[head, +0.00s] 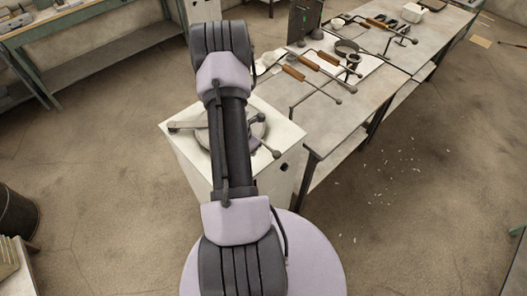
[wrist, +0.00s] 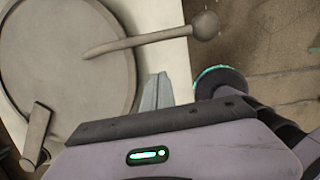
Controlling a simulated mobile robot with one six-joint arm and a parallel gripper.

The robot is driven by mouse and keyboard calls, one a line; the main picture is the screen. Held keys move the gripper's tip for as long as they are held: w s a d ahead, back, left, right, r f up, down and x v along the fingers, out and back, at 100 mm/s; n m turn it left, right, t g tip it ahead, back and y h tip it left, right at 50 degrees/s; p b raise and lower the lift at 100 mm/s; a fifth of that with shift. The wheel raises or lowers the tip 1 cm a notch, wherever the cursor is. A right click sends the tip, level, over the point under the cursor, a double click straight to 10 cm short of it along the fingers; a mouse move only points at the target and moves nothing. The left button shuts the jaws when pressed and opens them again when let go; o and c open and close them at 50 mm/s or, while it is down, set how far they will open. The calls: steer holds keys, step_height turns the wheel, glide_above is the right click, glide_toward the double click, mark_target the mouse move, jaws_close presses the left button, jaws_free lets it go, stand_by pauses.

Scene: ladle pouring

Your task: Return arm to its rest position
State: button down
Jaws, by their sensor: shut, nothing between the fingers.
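My arm stretches forward from my round base in the head view, above a white box-shaped unit (head: 183,158) with a round lid (head: 204,140) on top. The arm hides part of the lid and its rods, and it hides my gripper in this view. In the wrist view, my gripper's pale fingers (wrist: 157,92) are together with nothing between them. They show beside the round grey lid (wrist: 65,60). A rod with a ball end (wrist: 205,25) reaches out from the lid above the fingers in the picture. A short handle (wrist: 38,130) sits at the lid's lower left.
A long metal workbench (head: 315,133) stands at the right, holding several wooden-handled tools (head: 328,57) and small vessels. A green-framed bench (head: 75,22) is at the upper left. A dark bin (head: 17,213) stands at the left edge. Open floor lies on both sides, with white flecks at right.

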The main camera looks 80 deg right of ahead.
steer(key=p+v, duration=0.2)
steer(key=v, duration=0.8)
steer(key=w+a+r+m+t+h+b, duration=0.1)
steer(key=w+a+r+m+b, duration=0.25)
steer(key=w+a+b, duration=0.35)
steer(key=w+a+r+m+t+b, duration=0.1)
steer(key=w+a+r+m+b, duration=0.3)
steer(key=w, duration=0.6)
steer(key=w+a+r+m+t+y+b, duration=0.15)
steer(key=a+b, duration=0.35)
steer(key=a, duration=0.8)
steer(key=w+a+r+m+t+b, duration=0.1)
steer(key=a+m+t+b, duration=0.3)
steer(key=a, duration=0.9)
steer(key=s+a+f+m+y+b, duration=0.1)
steer(key=s+a, duration=0.5)
steer(key=a, duration=0.6)
steer(key=m+y+b, duration=0.1)
steer(key=y+b, duration=0.1)
steer(key=b, duration=0.1)
steer(key=shift+a+y, duration=0.2)
steer(key=shift+y, duration=0.15)
steer(key=shift+s+f, duration=0.1)
